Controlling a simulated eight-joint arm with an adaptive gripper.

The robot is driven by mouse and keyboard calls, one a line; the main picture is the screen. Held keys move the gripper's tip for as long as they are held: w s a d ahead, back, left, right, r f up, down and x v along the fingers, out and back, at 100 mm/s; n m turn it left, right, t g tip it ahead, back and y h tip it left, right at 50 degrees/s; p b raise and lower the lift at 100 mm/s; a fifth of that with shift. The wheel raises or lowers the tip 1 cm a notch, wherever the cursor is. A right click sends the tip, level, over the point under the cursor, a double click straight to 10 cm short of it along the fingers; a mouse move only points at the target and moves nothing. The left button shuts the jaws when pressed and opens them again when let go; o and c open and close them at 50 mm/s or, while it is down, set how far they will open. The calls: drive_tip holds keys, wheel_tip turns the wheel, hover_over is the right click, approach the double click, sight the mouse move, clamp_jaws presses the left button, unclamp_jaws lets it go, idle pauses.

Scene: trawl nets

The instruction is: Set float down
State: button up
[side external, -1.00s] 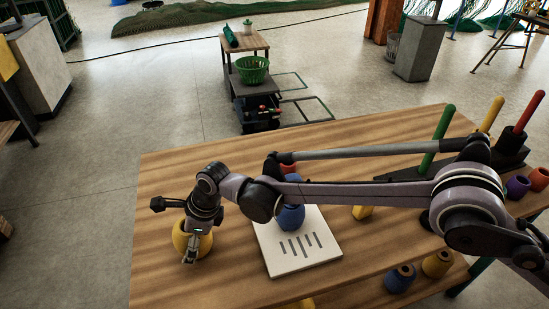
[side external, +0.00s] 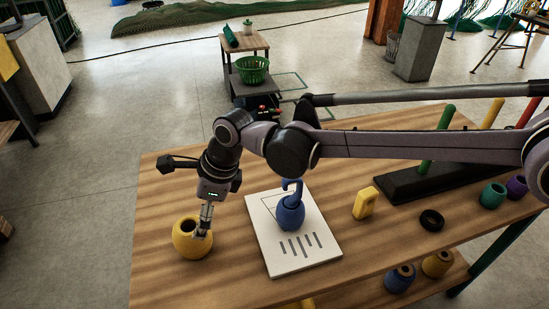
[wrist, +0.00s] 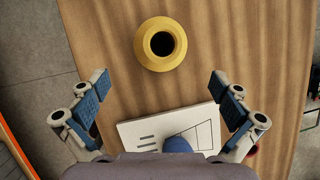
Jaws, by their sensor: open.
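A round yellow float (side external: 188,243) with a dark hole in its top stands upright on the wooden table near its left end. It also shows in the wrist view (wrist: 160,58), beyond the fingers. My gripper (side external: 203,230) overlaps the float's right side in the side view. In the wrist view my gripper (wrist: 160,95) has its fingers wide apart with nothing between them.
A yellow block (side external: 365,203) and a black ring (side external: 431,219) lie right of the board. A black stand (side external: 408,186) carries green, yellow and red pegs. Bare table (side external: 165,190) lies at the left.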

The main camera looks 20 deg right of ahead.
drive_tip(key=d+r+n+t, duration=0.1)
drive_tip(key=d+r+n, duration=0.25)
drive_tip(key=d, duration=0.55)
drive_tip(key=d+r+n+t+h, duration=0.15)
drive_tip(key=d+r, duration=0.25)
drive_tip(key=d, duration=0.4)
drive_tip(key=d+r+n+y, duration=0.1)
drive_tip(key=d+r+n, duration=0.25)
drive_tip(key=d, duration=0.55)
drive_tip(key=s+d+f+n+t+h, duration=0.1)
drive_tip(key=s+d+f+n+h, duration=0.1)
drive_tip(key=s+d+n, duration=0.3)
drive_tip(key=s+d+f+n+t+h, duration=0.1)
drive_tip(key=s+d+f+n+t, duration=0.1)
drive_tip(key=s+d+n, duration=0.4)
drive_tip(key=s+d, duration=0.5)
drive_tip(key=d, duration=0.8)
drive_tip(key=shift+h, duration=0.35)
